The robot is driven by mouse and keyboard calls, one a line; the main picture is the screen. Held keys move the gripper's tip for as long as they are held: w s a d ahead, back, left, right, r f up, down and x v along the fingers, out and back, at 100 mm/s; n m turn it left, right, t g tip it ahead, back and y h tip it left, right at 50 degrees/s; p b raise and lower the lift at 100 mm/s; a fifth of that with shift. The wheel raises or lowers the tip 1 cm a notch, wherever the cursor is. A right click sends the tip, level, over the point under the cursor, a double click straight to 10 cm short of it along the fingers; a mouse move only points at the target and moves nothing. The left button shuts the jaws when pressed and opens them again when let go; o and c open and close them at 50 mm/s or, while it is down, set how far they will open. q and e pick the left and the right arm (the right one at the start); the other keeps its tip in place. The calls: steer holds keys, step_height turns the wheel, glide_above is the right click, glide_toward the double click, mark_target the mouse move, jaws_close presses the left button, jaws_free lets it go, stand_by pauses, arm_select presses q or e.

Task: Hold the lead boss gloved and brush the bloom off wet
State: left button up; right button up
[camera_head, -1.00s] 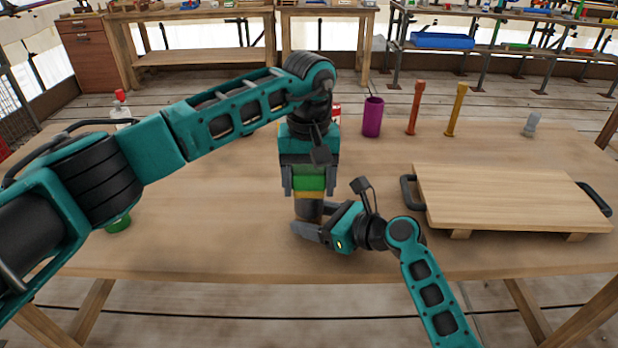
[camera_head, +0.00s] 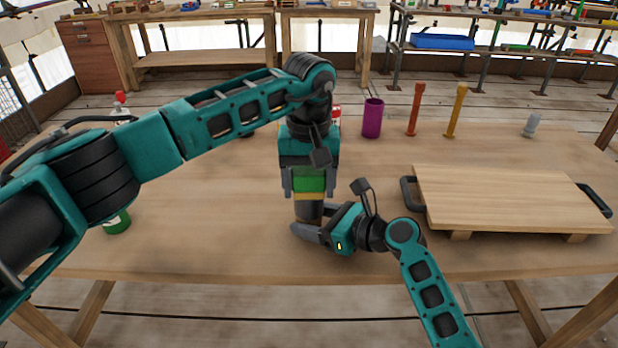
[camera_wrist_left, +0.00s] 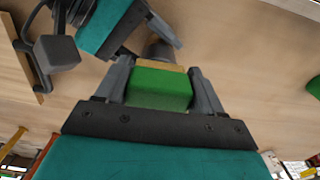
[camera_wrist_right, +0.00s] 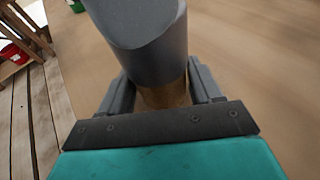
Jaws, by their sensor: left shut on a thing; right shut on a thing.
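My left gripper (camera_head: 309,184) is shut on the green block of a brush (camera_head: 309,180), whose tan bristle band faces down. The left wrist view also shows the green block (camera_wrist_left: 160,88) between the fingers. Directly below is a dark grey cylindrical piece (camera_head: 309,210), apparently the lead boss, with a brown lower part. My right gripper (camera_head: 308,225) is shut on that brown part from the right, low over the table. In the right wrist view the grey body (camera_wrist_right: 145,40) has a slanted end. The bristles are at its top; I cannot tell whether they touch.
A board with black handles (camera_head: 510,198) lies on the table (camera_head: 220,240) at right. A purple cup (camera_head: 372,118), red post (camera_head: 414,110), yellow post (camera_head: 456,110) and small grey item (camera_head: 531,125) stand behind. A green object (camera_head: 117,224) is under my left arm. The front table is clear.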

arm_select(q)
steer(key=shift+w, duration=1.05)
steer(key=shift+s, duration=0.55)
stand_by(0.6)
steer(key=shift+r, duration=0.1)
steer(key=a+r, duration=0.5)
steer(key=r, duration=0.2)
stand_by(0.4)
